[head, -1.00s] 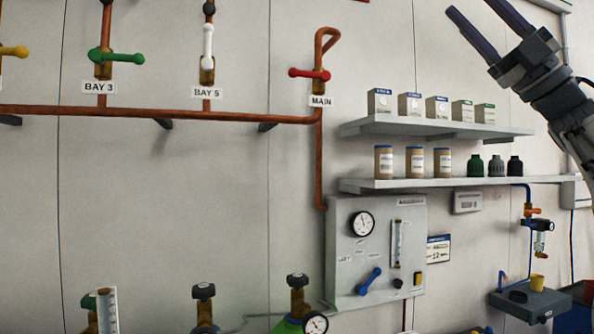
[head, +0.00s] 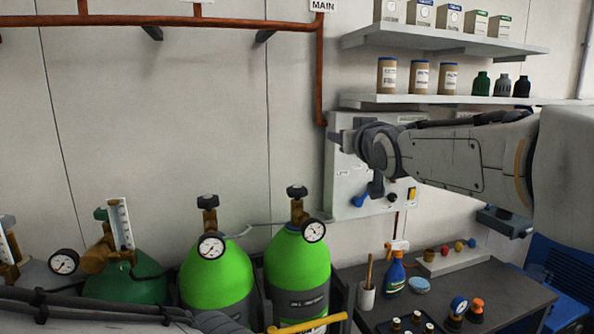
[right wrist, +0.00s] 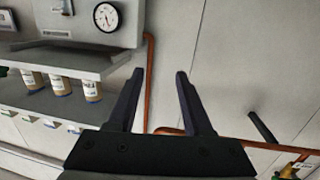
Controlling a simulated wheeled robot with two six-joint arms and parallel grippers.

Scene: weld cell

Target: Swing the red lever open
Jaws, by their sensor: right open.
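The red lever is not in view in either current frame. The MAIN label (head: 323,6), which sat just below the lever earlier, is at the top edge of the head view. The copper pipe (head: 320,70) runs down from it. My right gripper (right wrist: 160,74) is open and empty in the right wrist view, with bare wall between its fingers. In the head view my right arm reaches in from the right, its hand in front of the grey gauge panel (head: 345,205), below the MAIN label. My left arm shows only at the bottom left; its fingers are not seen.
Shelves with boxes (head: 420,12) and jars (head: 420,77) are right of the pipe. Green cylinders (head: 297,265) stand below along the wall. A dark bench (head: 500,290) with a spray bottle (head: 395,273) is at lower right.

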